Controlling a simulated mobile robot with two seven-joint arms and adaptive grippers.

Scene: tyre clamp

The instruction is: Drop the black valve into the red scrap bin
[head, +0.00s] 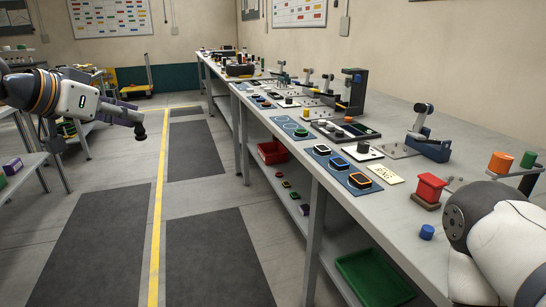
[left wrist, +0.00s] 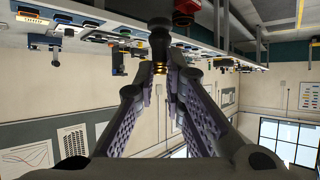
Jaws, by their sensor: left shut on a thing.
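My left gripper (head: 137,119) reaches in from the left, over the aisle floor and well short of the bench. It is shut on the black valve (head: 140,133), which hangs at its tip. In the left wrist view the fingers meet on the valve (left wrist: 160,42), dark with a brass-coloured band. The red scrap bin (head: 272,152) is an open red box under the bench top, to the right of the gripper and apart from it. Its inside is mostly hidden. My right gripper is out of view.
The long grey bench (head: 347,196) holds clamps, blue mats and several small parts. A green crate (head: 372,277) stands on its lower shelf, with small parts between the crates. A red block-like container (head: 430,188) stands on the bench. The aisle with dark mats (head: 215,255) is clear.

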